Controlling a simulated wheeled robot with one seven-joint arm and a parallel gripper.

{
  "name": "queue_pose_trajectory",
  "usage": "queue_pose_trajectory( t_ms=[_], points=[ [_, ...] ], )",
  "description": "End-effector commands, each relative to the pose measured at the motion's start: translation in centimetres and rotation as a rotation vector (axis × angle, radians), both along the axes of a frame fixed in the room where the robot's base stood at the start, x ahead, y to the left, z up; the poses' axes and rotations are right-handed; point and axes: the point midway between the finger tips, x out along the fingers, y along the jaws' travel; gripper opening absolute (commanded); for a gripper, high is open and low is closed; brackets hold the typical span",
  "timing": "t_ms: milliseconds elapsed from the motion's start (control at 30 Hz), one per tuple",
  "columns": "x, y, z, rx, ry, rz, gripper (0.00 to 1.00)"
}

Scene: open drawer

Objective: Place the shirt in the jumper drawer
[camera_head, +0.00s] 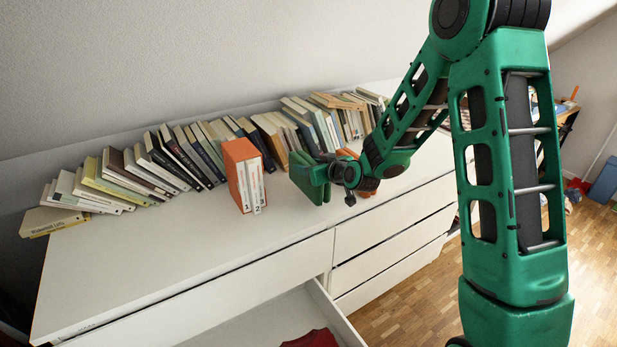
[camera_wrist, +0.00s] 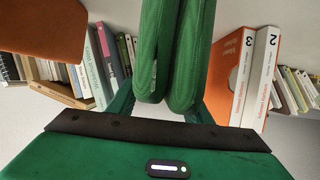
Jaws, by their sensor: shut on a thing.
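My gripper (camera_head: 323,172) is above the white dresser top, in front of the book row. It is shut on a folded green cloth, which I take to be the shirt (camera_head: 306,180). The shirt is held upright like a slab, beside the orange box set. In the wrist view, the shirt (camera_wrist: 170,50) shows as two rounded green folds between the fingers (camera_wrist: 160,108). An open white drawer (camera_head: 250,330) is at the bottom of the head view. A dark red garment (camera_head: 312,339) lies in it, partly cut off by the frame edge.
A long row of leaning books (camera_head: 170,158) lines the back of the dresser top (camera_head: 180,245). An orange box set (camera_head: 242,172) with white volumes stands left of the shirt. Closed drawers (camera_head: 395,235) are at right. The front left of the top is clear.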

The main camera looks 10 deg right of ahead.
Motion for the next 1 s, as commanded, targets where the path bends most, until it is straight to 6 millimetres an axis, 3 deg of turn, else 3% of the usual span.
queue_pose_trajectory(
  t_ms=[200,567,600,667,1000],
  points=[
    [0.0,0.0,-3.0,0.001,0.003,-0.001,0.19],
    [0.0,0.0,-3.4,0.001,0.001,0.0,0.19],
    [0.0,0.0,-3.4,0.0,0.001,0.0,0.52],
    [0.0,0.0,-3.4,0.0,0.001,0.0,0.64],
    [-0.1,0.0,-3.2,0.0,0.0,-0.001,0.64]
  ],
)
